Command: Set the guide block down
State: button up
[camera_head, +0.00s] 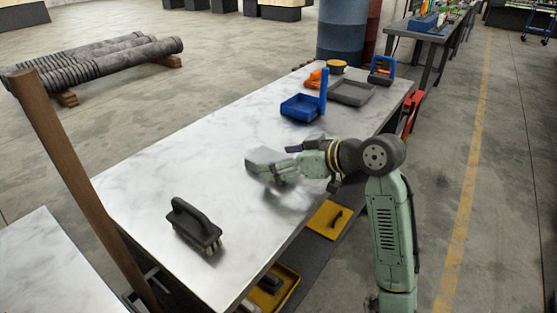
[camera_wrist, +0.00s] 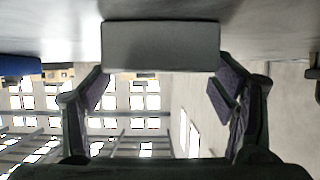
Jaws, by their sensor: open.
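The guide block (camera_head: 263,157), a plain grey block, is on the white marble-look table at my gripper's end. In the wrist view the block (camera_wrist: 160,46) lies against the tabletop, just ahead of and between my fingers. My gripper (camera_head: 276,174) is low over the table, reaching in from the right. In the wrist view my gripper (camera_wrist: 161,88) is open, with one finger on each side and a gap between. Whether a fingertip touches the block cannot be told. Part of the block is hidden by my gripper in the head view.
A black-handled brush (camera_head: 194,228) sits at the table's near left. A blue bin (camera_head: 300,108), a blue upright cylinder (camera_head: 323,91), a grey tray (camera_head: 352,92) and a blue-and-black caddy (camera_head: 382,70) stand at the far end. The table's middle left is clear.

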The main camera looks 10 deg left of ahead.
jog(key=b+v, duration=0.2)
jog(key=v, duration=0.9)
jog(key=shift+s+d+r, duration=0.1)
jog(key=shift+d, duration=0.1)
